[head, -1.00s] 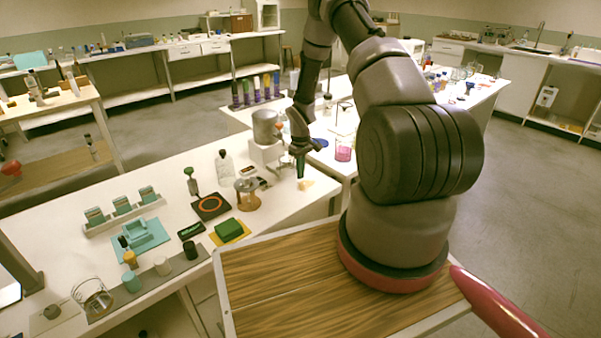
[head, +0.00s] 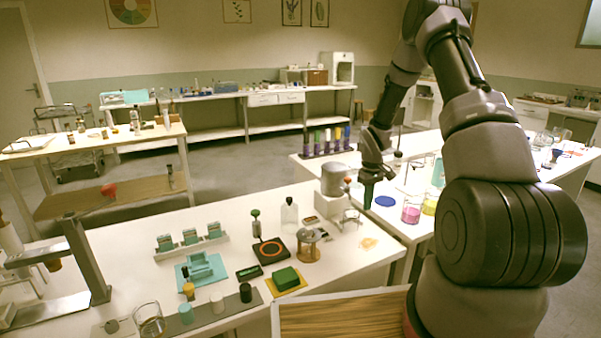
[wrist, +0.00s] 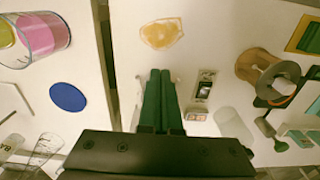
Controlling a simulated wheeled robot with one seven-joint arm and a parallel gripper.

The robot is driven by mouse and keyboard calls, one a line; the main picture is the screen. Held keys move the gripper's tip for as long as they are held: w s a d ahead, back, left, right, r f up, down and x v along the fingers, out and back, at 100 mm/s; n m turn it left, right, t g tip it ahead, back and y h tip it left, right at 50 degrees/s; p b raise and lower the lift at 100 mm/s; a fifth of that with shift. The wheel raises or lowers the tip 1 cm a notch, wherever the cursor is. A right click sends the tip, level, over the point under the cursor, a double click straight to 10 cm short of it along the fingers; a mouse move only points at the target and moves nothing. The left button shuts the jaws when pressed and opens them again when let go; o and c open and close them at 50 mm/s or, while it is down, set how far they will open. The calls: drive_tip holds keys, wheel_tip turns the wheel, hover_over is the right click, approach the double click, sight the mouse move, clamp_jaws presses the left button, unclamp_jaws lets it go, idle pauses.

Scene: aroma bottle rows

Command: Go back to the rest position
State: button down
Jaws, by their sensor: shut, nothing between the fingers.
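My gripper (head: 368,205) hangs pointing down above the far right end of the white bench (head: 340,268), just left of the gap to the neighbouring bench. In the wrist view its two dark green fingers (wrist: 160,72) lie side by side, closed, with nothing held. The fingertips appear apart from the bench top and the pale orange patch (head: 369,243) below; this patch also shows in the wrist view (wrist: 161,33). My arm rises at the right and bends down to the gripper.
Near the gripper stand a grey cylindrical device (head: 334,180), a clear bottle (head: 289,216), a brown round stand (head: 308,246) and a black plate with an orange ring (head: 270,250). The neighbouring bench holds a pink-filled beaker (head: 411,214) and a blue disc (head: 385,201).

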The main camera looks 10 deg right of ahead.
drive_tip(key=s+a+r+m+t, duration=0.1)
drive_tip(key=s+r, duration=0.2)
drive_tip(key=r, duration=0.6)
drive_tip(key=s+a+r+m+t, duration=0.1)
drive_tip(key=s+r, duration=0.1)
drive_tip(key=r, duration=0.8)
drive_tip(key=s+a+r+m+t, duration=0.1)
drive_tip(key=s+r+m, duration=0.15)
drive_tip(key=r, duration=0.65)
drive_tip(key=s+a+r+m+t, duration=0.1)
drive_tip(key=s+a+r, duration=0.1)
drive_tip(key=s+r, duration=0.2)
drive_tip(key=s+a+r+m+t+y, duration=0.1)
drive_tip(key=s+r, duration=0.4)
drive_tip(key=s, duration=0.6)
drive_tip(key=s+a+r+m+t+y, duration=0.1)
drive_tip(key=s+a+r+t, duration=0.1)
drive_tip(key=s+r, duration=0.3)
drive_tip(key=s+a, duration=0.1)
drive_tip(key=s, duration=0.2)
drive_tip(key=shift+s+a, duration=0.15)
drive_tip(key=shift+s, duration=0.05)
